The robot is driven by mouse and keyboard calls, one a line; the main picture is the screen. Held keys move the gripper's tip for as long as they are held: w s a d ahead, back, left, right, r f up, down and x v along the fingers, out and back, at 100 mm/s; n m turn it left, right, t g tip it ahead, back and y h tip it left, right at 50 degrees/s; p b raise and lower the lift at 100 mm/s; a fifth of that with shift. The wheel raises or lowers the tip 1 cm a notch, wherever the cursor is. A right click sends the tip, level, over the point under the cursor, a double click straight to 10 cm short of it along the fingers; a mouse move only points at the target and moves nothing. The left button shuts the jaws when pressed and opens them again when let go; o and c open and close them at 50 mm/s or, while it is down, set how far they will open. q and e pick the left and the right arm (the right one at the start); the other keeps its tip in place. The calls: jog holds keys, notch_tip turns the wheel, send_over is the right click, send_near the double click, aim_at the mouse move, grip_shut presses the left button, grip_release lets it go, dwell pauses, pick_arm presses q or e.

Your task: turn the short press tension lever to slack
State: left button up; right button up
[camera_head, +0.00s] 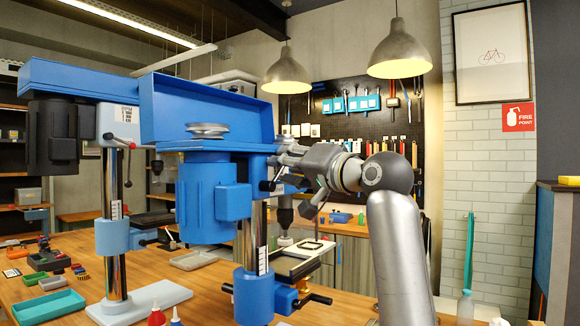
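The nearer, lower blue drill press (205,195) stands at center with its long belt cover (205,110) raised; I take it as the short press. Its steel column (263,245) rises from a blue collar. The tension lever cannot be clearly made out; dark parts around the gripper overlap there. Whether the fingers touch or hold anything is too small to tell.
A taller blue press (112,235) stands left, with a red-knobbed lever (132,145). Trays (48,306) and small parts lie on the wooden bench. Red and blue-capped bottles (157,316) stand at the front edge. Pendant lamps (287,72) hang behind.

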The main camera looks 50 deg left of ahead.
pick_arm(q)
jog(key=s+d, duration=0.1)
jog(key=d, duration=1.1)
jog(key=shift+s+f, duration=0.15)
jog(key=shift+f, duration=0.25)
